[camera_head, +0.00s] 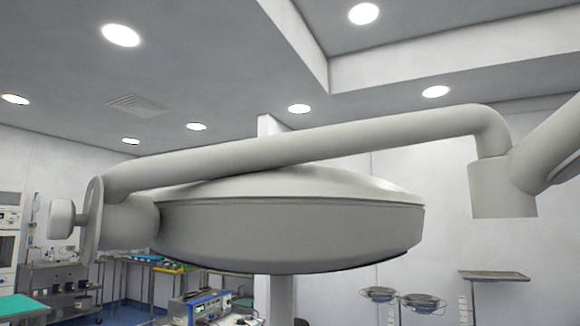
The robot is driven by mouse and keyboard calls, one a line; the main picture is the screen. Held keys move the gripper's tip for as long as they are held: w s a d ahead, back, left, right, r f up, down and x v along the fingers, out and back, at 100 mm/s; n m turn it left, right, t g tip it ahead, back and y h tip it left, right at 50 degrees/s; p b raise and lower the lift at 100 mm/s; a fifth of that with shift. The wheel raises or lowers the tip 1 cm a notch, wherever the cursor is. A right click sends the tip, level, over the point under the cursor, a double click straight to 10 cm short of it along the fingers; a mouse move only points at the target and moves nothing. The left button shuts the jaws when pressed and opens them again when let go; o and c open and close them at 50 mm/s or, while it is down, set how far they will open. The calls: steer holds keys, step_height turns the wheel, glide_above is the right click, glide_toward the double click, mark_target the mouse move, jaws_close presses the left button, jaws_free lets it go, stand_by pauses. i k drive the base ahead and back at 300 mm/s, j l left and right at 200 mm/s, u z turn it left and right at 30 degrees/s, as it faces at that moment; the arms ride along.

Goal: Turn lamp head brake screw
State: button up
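The lamp head (290,222) is a large, pale grey, round housing that fills the middle of the head view. A curved grey lamp arm (300,145) runs above it, from a joint at the right down to a bracket on the lamp's left side. The brake screw (61,219) is a light grey knob sticking out to the left of that bracket (91,225). My gripper is not in view, and nothing is seen touching the knob.
Carts and equipment (60,285) stand at the lower left beyond the knob. A device with a screen (200,307) is below the lamp. Small round trays (420,301) and a flat stand (494,276) are at the lower right. The air left of the knob looks clear.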

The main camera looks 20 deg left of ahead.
mark_target(63, 219)
steer(key=u, duration=1.4)
